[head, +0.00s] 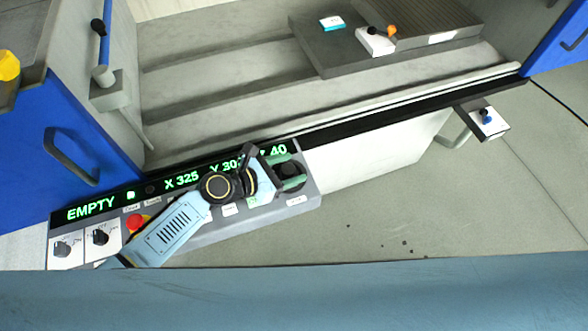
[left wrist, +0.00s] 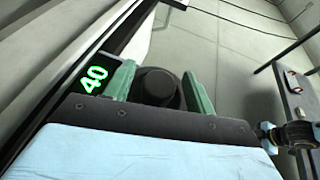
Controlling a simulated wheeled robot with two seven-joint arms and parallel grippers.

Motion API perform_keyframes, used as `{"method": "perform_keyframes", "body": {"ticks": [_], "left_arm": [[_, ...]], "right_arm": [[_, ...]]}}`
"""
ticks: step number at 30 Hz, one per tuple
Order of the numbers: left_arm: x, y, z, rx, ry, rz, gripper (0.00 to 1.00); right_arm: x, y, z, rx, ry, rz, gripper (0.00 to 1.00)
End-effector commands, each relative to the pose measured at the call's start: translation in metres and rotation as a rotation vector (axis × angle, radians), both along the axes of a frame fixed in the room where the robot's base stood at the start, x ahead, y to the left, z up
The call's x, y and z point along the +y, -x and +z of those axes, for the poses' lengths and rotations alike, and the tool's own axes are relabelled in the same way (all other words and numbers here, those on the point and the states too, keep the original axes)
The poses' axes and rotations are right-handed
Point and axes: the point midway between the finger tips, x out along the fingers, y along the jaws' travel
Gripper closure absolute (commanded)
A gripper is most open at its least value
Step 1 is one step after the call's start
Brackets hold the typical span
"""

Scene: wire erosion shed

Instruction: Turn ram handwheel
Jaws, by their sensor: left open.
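The ram handwheel appears to be the dark round knob (head: 289,171) at the right end of the control panel (head: 250,222). It also shows in the left wrist view (left wrist: 158,86), between the two green fingers. My left gripper (head: 287,172) is open, with one finger on each side of the knob. In the left wrist view (left wrist: 158,80) a gap shows between the left finger and the knob; contact at the right finger is unclear. My left gripper hides part of the panel and display.
The display (head: 182,181) reads EMPTY, X 325, a partly hidden Y value and 40. Floor right of the panel is mostly clear.

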Motion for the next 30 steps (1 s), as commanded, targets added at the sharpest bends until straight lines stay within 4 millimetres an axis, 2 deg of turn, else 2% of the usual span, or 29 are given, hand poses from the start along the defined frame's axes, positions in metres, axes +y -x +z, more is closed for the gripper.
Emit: {"method": "perform_keyframes", "body": {"ticks": [5,15,25,30], "left_arm": [[-0.0129,-0.0074,-0.0069,-0.001,0.0,0.0,0.45],[-0.0148,-0.0088,-0.0067,-0.001,-0.001,0.001,0.46],[-0.0146,-0.0085,-0.0071,0.0,-0.001,0.0,0.9],[-0.0146,-0.0088,-0.0089,0.0,-0.002,-0.024,0.9]], "right_arm": [[0.0001,0.0004,-0.0087,0.0,0.0,0.0,1.0],[0.0001,0.0004,-0.0086,0.0,0.0,0.001,1.0],[-0.0001,0.0002,-0.0087,0.0,0.0,0.002,1.0],[-0.0007,0.0,-0.0137,0.0,0.001,0.002,1.0]]}}
